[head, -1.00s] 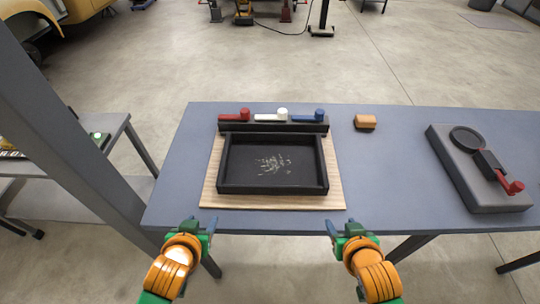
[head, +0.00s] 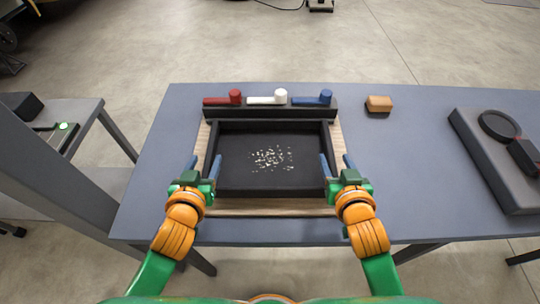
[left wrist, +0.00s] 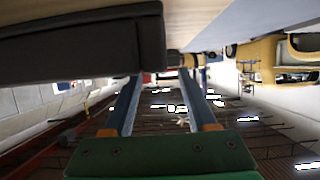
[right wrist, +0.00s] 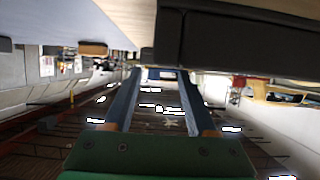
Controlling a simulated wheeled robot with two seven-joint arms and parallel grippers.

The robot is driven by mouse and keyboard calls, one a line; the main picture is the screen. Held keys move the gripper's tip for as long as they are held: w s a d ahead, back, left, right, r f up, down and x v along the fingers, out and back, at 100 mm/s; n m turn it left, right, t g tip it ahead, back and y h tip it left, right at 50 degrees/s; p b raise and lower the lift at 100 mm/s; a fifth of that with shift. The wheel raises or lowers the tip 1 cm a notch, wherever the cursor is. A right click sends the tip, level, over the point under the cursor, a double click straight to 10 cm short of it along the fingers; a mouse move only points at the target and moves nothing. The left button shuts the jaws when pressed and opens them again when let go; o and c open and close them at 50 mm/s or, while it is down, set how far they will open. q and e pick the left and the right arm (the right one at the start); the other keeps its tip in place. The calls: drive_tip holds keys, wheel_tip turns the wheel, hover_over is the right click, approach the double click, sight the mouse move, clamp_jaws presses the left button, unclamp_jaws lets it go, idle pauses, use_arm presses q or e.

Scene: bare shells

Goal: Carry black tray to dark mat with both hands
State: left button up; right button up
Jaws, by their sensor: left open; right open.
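The black tray (head: 270,192) lies flat on a pale wooden board (head: 265,208) on the blue-grey table. Light flecks show on its floor. My left gripper (head: 203,164) is open at the tray's left wall, and my right gripper (head: 337,162) is open at its right wall. In the head view their fingers overlap the side walls; I cannot tell whether they touch. In the left wrist view the tray's dark corner (left wrist: 150,40) is just above the open fingers; in the right wrist view the tray (right wrist: 225,40) is likewise above them. I cannot make out a dark mat.
A black rack (head: 268,114) with red, white and blue handles stands behind the tray. An orange-brown block (head: 379,104) and a dark grey device (head: 490,160) stand to the right. A grey post (head: 60,190) is at left. The table between tray and device is clear.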

sight(209, 153)
use_arm(q)
drive_tip(key=x, duration=0.5)
drive_tip(key=shift+w+f, duration=0.15)
drive_tip(key=shift+w, duration=0.15)
use_arm(e)
drive_tip(key=x, duration=0.5)
drive_tip(key=shift+w+f, duration=0.15)
drive_tip(key=shift+w, duration=0.15)
use_arm(q)
clamp_jaws()
use_arm(e)
clamp_jaws()
